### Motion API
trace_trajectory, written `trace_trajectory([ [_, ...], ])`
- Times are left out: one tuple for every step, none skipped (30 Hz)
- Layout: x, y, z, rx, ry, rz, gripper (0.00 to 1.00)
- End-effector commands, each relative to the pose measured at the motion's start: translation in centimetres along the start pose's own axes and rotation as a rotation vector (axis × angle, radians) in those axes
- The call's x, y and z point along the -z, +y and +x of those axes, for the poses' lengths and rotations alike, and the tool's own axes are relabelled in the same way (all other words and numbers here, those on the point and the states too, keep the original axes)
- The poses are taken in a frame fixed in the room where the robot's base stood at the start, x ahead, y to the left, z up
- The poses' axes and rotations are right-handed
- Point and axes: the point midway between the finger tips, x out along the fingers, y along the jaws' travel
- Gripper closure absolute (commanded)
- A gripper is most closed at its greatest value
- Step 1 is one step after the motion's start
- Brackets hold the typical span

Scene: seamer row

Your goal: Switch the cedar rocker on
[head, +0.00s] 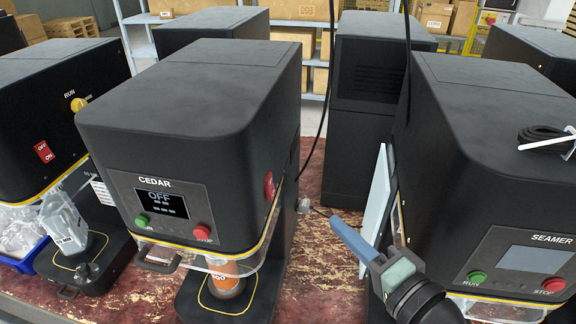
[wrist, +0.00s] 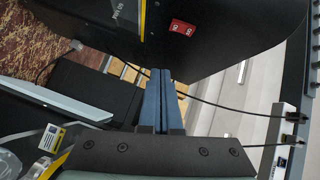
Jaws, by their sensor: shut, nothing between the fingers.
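The CEDAR machine (head: 180,130) is a black box with a screen (head: 161,203) reading OFF, a green button (head: 142,221) and a red STOP button (head: 203,231). Its red rocker (head: 269,186) is on the right side wall, seen at a steep angle. In the wrist view a red rocker (wrist: 182,28) with white lettering shows on a black wall, beyond the fingertips. Which way it is tipped I cannot tell. My gripper (head: 337,222) is shut and empty, in the gap right of CEDAR and apart from the rocker. Its blue fingers (wrist: 160,75) lie together in the wrist view.
The SEAMER machine (head: 500,140) stands close on the right, with a pale upright panel (head: 376,207) by its side. Another machine with its own red rocker (head: 43,151) is on the left. A dark cable (head: 325,100) hangs behind the gap.

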Motion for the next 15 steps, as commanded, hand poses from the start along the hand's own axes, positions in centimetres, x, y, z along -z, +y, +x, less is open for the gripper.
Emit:
trace_trajectory([
  [0.3, -1.0, -0.8, 0.004, -0.013, 0.046, 1.00],
  [0.3, -1.1, -1.1, 0.009, -0.021, 0.068, 1.00],
  [0.2, -1.1, -1.5, 0.014, -0.031, 0.094, 1.00],
  [0.1, -1.2, -1.7, 0.018, -0.038, 0.112, 1.00],
  [0.1, -1.2, -1.9, 0.021, -0.043, 0.127, 1.00],
  [0.1, -1.3, -2.2, 0.027, -0.048, 0.144, 1.00],
  [0.1, -1.3, -2.3, 0.029, -0.052, 0.155, 1.00],
  [0.0, -1.2, -2.5, 0.031, -0.055, 0.163, 1.00],
  [0.0, -1.2, -2.6, 0.034, -0.058, 0.172, 1.00],
  [0.0, -1.2, -2.6, 0.036, -0.060, 0.177, 1.00],
  [-0.1, -1.2, -2.7, 0.037, -0.061, 0.180, 1.00],
  [-0.1, -1.2, -2.7, 0.038, -0.062, 0.182, 1.00],
  [-0.1, -1.1, -2.7, 0.038, -0.062, 0.183, 1.00],
  [-0.1, -1.1, -2.7, 0.038, -0.062, 0.183, 1.00],
  [-0.1, -1.1, -2.7, 0.038, -0.062, 0.182, 1.00],
])
